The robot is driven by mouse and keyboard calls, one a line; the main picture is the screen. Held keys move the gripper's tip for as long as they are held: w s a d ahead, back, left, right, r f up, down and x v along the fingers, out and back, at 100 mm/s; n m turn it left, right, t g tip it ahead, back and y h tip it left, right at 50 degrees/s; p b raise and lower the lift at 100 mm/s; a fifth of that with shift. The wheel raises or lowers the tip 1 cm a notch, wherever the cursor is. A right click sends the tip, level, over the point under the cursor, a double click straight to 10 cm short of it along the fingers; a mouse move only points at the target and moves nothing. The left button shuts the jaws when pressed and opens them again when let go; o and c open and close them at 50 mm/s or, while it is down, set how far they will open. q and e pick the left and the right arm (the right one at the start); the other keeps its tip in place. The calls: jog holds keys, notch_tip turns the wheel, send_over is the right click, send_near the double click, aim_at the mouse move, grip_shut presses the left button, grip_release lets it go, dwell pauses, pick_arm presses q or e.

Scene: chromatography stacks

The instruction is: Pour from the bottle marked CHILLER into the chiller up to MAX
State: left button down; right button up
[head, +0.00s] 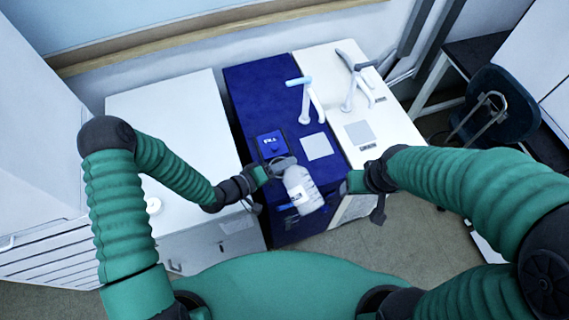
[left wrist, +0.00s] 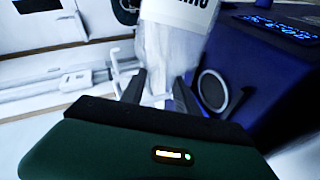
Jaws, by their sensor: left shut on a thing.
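A translucent white bottle (head: 300,188) with a label is held by my left gripper (head: 277,174) in front of the blue chiller (head: 257,92). The label is too small to read. In the left wrist view the bottle (left wrist: 168,50) stands between the two dark fingers, its label cut off by the top edge. The chiller has a blue panel marked FILL (head: 271,143) on its top, just behind the bottle. I cannot tell any liquid level or MAX mark. My right gripper (head: 357,183) is right of the bottle, apart from it; its opening is not clear.
A white cabinet (head: 170,100) stands left of the chiller and another white unit (head: 325,70) right of it. Light-coloured taps (head: 310,100) rise from the unit tops. A dark chair (head: 500,100) is at the far right. A lit display (left wrist: 280,28) shows on the blue unit.

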dwell(0.4)
pick_arm(q)
jog(key=shift+w+a+f+n+g+b, duration=0.15)
jog(key=shift+f+n+b, duration=0.15)
jog(key=shift+f, duration=0.15)
jog(key=shift+w+f+n+g+b, duration=0.15)
jog(key=shift+f+n, duration=0.15)
jog(key=shift+f, duration=0.15)
dwell(0.4)
jog(key=shift+w+a+f+n+h+b, duration=0.1)
jog(key=shift+w+f+n+h+b, duration=0.15)
jog(key=shift+f+n+b, duration=0.35)
jog(key=shift+f+g, duration=0.2)
jog(key=shift+g, duration=0.1)
jog(key=shift+f, duration=0.15)
jog(key=shift+w+a+f+n+g, duration=0.1)
jog(key=shift+a+f+n+g, duration=0.05)
jog(key=shift+f+n+g, duration=0.2)
dwell(3.7)
